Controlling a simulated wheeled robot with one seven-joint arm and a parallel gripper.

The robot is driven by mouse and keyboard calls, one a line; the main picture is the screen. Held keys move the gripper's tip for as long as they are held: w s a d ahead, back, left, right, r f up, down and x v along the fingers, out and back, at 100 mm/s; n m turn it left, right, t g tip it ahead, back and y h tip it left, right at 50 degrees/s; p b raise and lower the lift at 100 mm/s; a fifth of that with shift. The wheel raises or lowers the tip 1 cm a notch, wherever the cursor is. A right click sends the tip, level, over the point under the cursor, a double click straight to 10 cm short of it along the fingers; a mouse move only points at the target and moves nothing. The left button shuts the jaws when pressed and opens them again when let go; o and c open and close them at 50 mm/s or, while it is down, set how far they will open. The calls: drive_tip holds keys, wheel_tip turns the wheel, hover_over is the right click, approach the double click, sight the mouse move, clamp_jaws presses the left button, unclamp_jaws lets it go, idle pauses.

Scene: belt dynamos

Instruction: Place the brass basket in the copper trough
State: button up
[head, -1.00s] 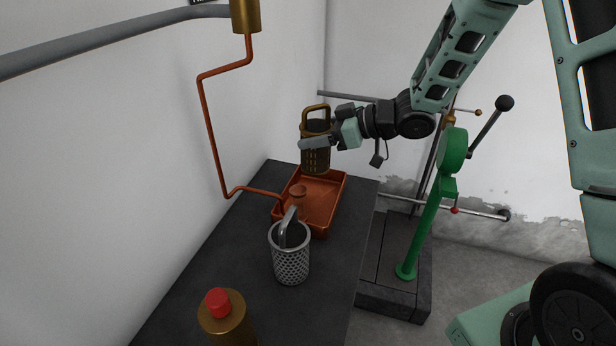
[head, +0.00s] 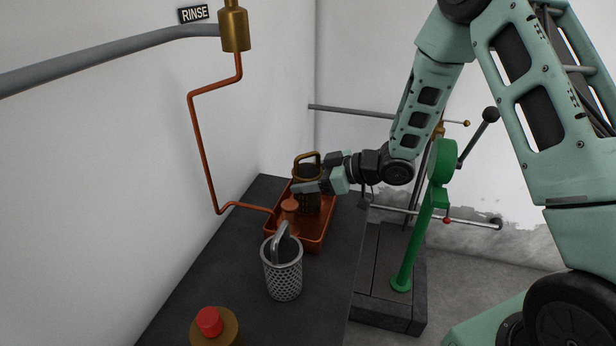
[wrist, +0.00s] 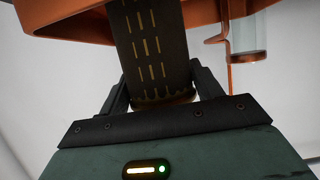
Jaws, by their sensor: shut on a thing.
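The brass basket (head: 306,199) is a dark slotted cylinder with a brass loop handle. It is upright at the far part of the copper trough (head: 320,238), low within the trough's outline. I cannot tell whether its base touches the trough floor. My gripper (head: 308,186) reaches in from the right and is shut on the basket's side. In the wrist view the basket (wrist: 150,50) sits between the two fingers (wrist: 165,95), with the copper trough's rim (wrist: 60,20) beyond it.
A silver mesh basket (head: 284,278) stands on the dark bench in front of the trough. A copper pipe (head: 202,140) runs down the wall to the trough. A green lever stand (head: 425,220) rises right of the bench.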

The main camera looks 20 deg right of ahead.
drive_tip(key=o, duration=1.2)
drive_tip(key=shift+o, duration=0.2)
drive_tip(key=shift+s+d+r, duration=0.1)
drive_tip(key=shift+d+r, duration=0.1)
drive_tip(key=v, duration=1.1)
drive_tip(key=s+a+r+m+h, duration=0.2)
drive_tip(key=a+h, duration=0.5)
drive_tip(key=a, duration=0.1)
drive_tip(key=s+a+r+g+h, duration=0.1)
drive_tip(key=s+a+g, duration=0.2)
drive_tip(key=s, duration=0.9)
drive_tip(key=s+a+r+m+g+h, duration=0.1)
drive_tip(key=s+a+g, duration=0.3)
drive_tip(key=s, duration=0.9)
drive_tip(key=shift+s+g+h+b, duration=0.25)
drive_tip(key=shift+g+h+b, duration=0.15)
drive_tip(key=shift+h, duration=0.2)
